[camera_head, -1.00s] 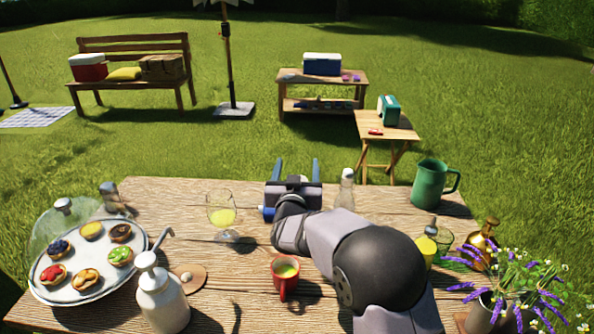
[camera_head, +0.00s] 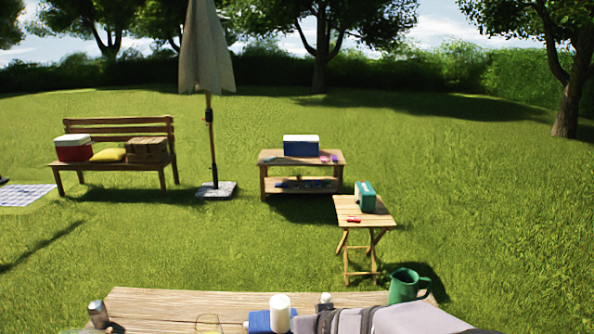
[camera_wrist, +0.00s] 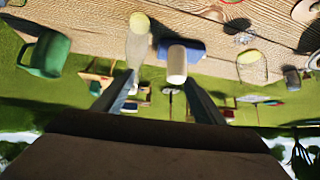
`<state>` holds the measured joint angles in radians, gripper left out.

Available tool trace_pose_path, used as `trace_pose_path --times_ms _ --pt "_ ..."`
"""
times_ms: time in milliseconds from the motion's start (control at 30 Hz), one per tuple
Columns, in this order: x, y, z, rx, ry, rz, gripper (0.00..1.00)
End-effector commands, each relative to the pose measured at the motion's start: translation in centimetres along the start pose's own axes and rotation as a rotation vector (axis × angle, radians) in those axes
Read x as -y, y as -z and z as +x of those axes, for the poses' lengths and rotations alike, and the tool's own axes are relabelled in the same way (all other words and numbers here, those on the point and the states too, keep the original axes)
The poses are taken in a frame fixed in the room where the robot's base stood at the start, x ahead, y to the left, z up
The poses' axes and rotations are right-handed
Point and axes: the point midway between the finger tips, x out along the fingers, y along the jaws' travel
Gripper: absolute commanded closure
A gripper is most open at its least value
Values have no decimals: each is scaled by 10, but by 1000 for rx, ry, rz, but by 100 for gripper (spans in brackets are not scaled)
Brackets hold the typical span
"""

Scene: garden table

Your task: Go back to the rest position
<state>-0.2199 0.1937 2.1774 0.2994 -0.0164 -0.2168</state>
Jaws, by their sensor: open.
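My gripper (camera_wrist: 160,78) shows in the wrist view with its two blue-grey fingers spread apart and nothing held between them. A white cylinder (camera_wrist: 177,66) stands just beyond the fingertips, in front of a blue object (camera_wrist: 190,46) on the table. In the head view, the white cylinder (camera_head: 280,313) and blue object (camera_head: 258,322) are at the bottom edge. My grey arm lies to their right, and my fingers cannot be made out there.
The wooden table (camera_head: 165,303) shows only its far strip in the head view. A green jug (camera_head: 407,285) is behind my arm, a shaker (camera_head: 98,314) at left. A pale bottle (camera_wrist: 137,42) stands beside the white cylinder. Beyond is open lawn with a small folding table (camera_head: 350,208).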

Motion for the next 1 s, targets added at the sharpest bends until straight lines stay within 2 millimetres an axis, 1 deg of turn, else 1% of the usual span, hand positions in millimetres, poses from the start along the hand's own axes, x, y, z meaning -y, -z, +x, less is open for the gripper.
trace_pose_path --times_ms 33,167,200,267,300,367,400,500,600,700,867,1000 --pt "-7 0 -30 61 -4 9 36" --pt "-23 -35 -83 244 -14 31 36" --pt "-28 -46 -101 301 -20 38 36" --pt "-34 -62 -129 386 -31 52 36" --pt "-38 -73 -147 439 -39 61 36" --pt "-44 -88 -173 515 -53 74 36" --pt "-47 -98 -188 561 -62 82 36" --pt "-53 -117 -222 657 -83 100 36" --pt "-57 -131 -246 724 -99 113 36" --pt "-59 -139 -259 764 -109 119 36" --pt "-60 -145 -263 782 -114 123 36" --pt "-61 -152 -255 781 -114 123 36"
